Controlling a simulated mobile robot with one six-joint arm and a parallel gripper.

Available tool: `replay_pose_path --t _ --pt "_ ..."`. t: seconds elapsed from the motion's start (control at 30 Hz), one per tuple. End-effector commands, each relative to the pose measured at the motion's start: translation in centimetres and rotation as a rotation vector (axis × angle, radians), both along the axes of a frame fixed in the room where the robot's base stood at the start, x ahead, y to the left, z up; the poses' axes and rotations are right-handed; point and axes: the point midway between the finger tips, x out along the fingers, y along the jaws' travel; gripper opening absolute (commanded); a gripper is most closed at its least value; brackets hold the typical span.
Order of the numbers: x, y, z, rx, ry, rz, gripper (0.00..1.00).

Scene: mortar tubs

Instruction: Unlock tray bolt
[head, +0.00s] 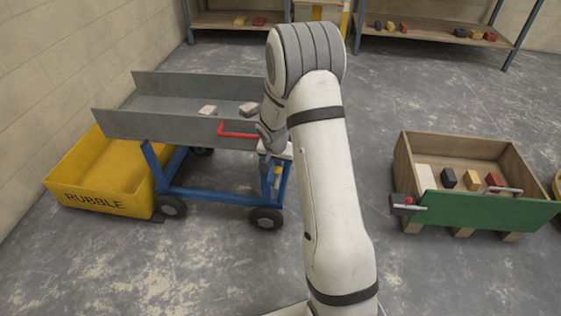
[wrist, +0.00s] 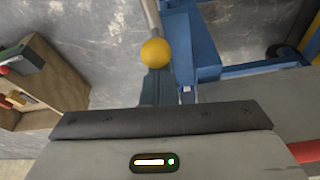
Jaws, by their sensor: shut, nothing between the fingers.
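The grey tray (head: 165,125) lies on a blue wheeled cart, with a red handle (head: 237,134) on its near side. A yellow ball knob (head: 278,171) shows low beside the cart's right leg; I take it for the bolt's knob. In the wrist view the knob (wrist: 155,52) is just beyond my fingertips, in line with a grey rod. Whether they touch I cannot tell. My gripper (head: 268,150) is at the tray's right end, shut and empty, partly hidden by my arm. The red handle (wrist: 305,150) shows at the wrist view's lower right.
A yellow rubble tub (head: 105,203) stands under the tray's left end. Two pale chunks (head: 207,110) lie in the tray. A wooden crate (head: 465,146) with a green front board (head: 480,212) holds several blocks at right. Floor between cart and crate is clear.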

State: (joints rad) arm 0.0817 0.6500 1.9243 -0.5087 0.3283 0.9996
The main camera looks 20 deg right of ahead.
Motion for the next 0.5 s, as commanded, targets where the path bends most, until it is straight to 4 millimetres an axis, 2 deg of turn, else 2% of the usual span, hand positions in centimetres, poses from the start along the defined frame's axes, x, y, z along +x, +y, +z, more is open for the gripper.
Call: replay_pose_path --t 0.1,0.23,0.5 --pt "-0.5 0.0 -0.4 0.001 0.014 -0.004 0.0" --pt "-0.7 0.0 0.5 0.001 0.014 -0.006 0.0" --pt "-1.3 0.9 5.6 0.001 0.006 -0.005 0.0"
